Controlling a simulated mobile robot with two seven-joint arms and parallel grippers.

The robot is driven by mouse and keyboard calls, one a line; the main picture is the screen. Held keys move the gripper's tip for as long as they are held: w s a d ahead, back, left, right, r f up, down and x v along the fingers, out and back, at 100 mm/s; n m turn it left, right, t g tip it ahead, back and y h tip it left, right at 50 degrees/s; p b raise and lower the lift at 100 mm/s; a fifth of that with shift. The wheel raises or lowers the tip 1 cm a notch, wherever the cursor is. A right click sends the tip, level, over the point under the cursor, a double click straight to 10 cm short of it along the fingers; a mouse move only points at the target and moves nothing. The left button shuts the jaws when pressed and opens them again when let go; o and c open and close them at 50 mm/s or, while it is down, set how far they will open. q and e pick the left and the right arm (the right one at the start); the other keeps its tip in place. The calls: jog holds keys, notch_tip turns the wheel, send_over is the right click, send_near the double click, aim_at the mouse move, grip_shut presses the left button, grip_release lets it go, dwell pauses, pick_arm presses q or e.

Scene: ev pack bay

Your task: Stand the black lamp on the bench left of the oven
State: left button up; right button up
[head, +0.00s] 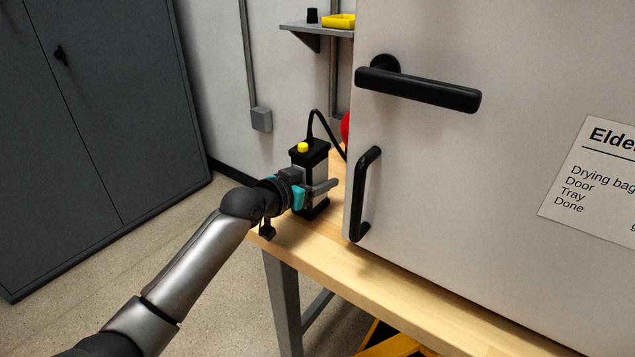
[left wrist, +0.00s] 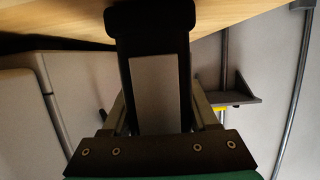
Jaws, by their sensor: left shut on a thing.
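The black lamp (head: 311,157) is upright at the left end of the wooden bench (head: 400,290), left of the oven (head: 510,200). It has a grey panel, a yellow knob on top and a thin black curved line rising from it. My left gripper (head: 318,189) is shut on the lamp's body from the left. In the left wrist view the lamp (left wrist: 158,85) fills the space between the fingers, with its black foot toward the bench (left wrist: 60,18). The foot looks at or very near the bench top; I cannot tell whether it touches. My right gripper is out of view.
The oven's black lever handle (head: 420,88) and lower black bar handle (head: 365,195) stick out close to the lamp's right. A red round thing (head: 346,127) shows behind. A wall shelf (head: 315,28) holds a yellow tray. A grey cabinet (head: 100,130) stands left.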

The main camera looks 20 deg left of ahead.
pick_arm(q)
jog(key=shift+r, duration=0.1)
jog(key=o, duration=1.4)
jog(key=shift+f, duration=0.2)
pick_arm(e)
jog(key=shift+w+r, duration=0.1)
pick_arm(q)
jog(key=shift+r, duration=0.1)
jog(key=shift+s+r, duration=0.1)
jog(key=shift+s, duration=0.05)
jog(key=p+v, duration=0.4)
jog(key=v, duration=0.5)
jog(key=shift+s+a+r, duration=0.1)
jog(key=shift+s+a, duration=0.1)
jog(key=shift+s, duration=0.15)
jog(key=shift+v, duration=0.95)
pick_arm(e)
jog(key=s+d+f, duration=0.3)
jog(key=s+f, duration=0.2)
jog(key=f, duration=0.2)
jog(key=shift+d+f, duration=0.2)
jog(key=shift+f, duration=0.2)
